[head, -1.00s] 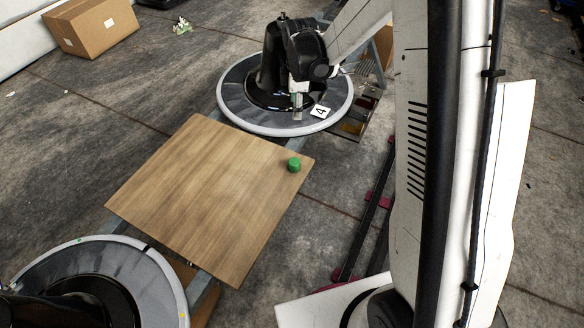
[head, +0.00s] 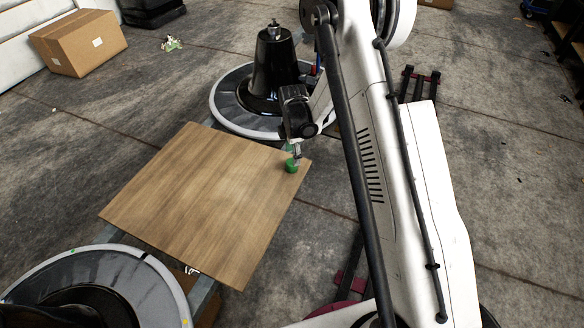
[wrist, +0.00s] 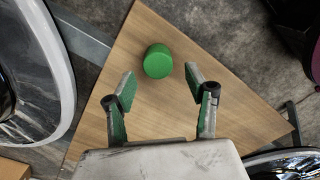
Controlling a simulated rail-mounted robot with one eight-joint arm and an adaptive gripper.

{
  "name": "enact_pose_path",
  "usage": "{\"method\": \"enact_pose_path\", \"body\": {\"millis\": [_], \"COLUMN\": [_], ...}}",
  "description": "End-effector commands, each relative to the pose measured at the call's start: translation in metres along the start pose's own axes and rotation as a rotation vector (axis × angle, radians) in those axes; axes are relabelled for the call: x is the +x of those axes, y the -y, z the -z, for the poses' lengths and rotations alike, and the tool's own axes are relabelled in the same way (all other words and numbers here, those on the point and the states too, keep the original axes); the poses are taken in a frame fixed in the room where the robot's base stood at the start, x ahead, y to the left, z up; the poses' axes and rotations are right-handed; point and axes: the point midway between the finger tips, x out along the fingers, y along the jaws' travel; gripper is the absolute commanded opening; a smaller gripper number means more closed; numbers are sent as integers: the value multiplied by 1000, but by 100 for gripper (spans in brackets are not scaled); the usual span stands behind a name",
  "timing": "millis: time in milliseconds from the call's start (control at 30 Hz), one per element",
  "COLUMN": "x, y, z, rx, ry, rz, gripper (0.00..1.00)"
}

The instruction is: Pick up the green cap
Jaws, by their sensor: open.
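The green cap (head: 291,166) stands on the wooden board (head: 205,200) near its right corner. In the wrist view the green cap (wrist: 158,61) lies ahead of and between my two fingertips, with bare wood around it. My gripper (wrist: 160,88) is open, with its green-lined fingers spread wider than the cap and nothing between them. In the head view my gripper (head: 295,149) hangs just above the cap and close to it. I cannot tell from the pictures whether it touches the cap.
A round grey-rimmed base with a black column (head: 274,70) stands behind the board. Another round base (head: 170,290) is at the lower left. A cardboard box (head: 78,43) sits on the floor at the upper left. Most of the board is clear.

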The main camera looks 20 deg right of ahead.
Motion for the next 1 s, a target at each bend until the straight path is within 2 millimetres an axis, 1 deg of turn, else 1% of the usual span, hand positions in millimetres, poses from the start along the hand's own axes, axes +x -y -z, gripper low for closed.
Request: {"method": "enact_pose_path", "body": {"millis": [33,333,600,667,900,933,1000], "x": [7,22,58,64,65,65,65], "y": [0,-1,-5,-4,-4,-4,-4], "z": [0,0,1,1,1,1,1], "rx": [0,0,0,0,0,1,1], "ry": [0,0,0,0,0,0,0], "rz": [0,0,0,0,0,0,0], "gripper": [50,50,50,50,50,49,40]}}
